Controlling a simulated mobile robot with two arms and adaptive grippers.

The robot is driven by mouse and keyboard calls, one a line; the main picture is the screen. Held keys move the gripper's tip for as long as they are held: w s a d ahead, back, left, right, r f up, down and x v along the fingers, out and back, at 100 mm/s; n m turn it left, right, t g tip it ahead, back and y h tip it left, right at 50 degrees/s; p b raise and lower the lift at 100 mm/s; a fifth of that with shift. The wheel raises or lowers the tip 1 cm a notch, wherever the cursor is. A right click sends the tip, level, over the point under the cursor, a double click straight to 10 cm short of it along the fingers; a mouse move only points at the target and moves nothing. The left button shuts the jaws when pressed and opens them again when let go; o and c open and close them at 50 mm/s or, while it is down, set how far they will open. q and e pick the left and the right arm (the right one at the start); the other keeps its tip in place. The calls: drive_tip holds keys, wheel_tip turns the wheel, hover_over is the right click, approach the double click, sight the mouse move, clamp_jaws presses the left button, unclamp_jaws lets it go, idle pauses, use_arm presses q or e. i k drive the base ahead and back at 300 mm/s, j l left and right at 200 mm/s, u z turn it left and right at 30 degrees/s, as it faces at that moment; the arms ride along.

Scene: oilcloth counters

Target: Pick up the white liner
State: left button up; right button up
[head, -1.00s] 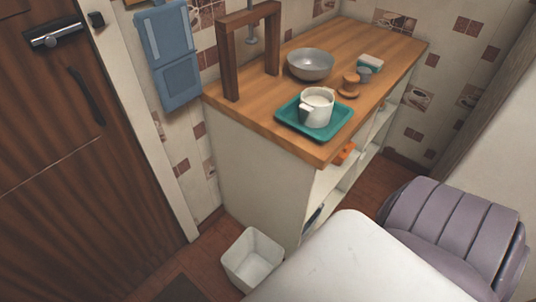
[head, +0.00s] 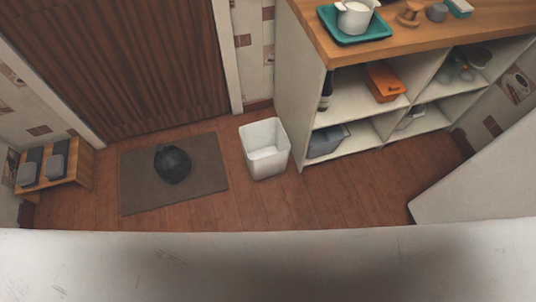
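A white open-topped bin (head: 265,136) stands upright on the wooden floor, between the brown mat and the open shelf unit. Its inside is pale, and I cannot tell whether a white liner is in it or whether the paleness is the bin's own wall. No separate white liner shows clearly anywhere else. Neither of my grippers is in the head view.
A dark, knotted-looking bag (head: 172,164) lies on the brown mat (head: 205,180) before the door. The shelf unit (head: 309,110) stands right of the bin, with a teal tray (head: 329,18) on top. A low wooden stand (head: 80,172) is at left. Floor before the bin is clear.

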sight(266, 146)
drive_tip(key=u, duration=2.75)
drive_tip(key=z, duration=2.75)
drive_tip(key=i+l, duration=0.25)
drive_tip(key=i, duration=0.15)
drive_tip(key=i+l, duration=0.25)
drive_tip(key=i, duration=0.15)
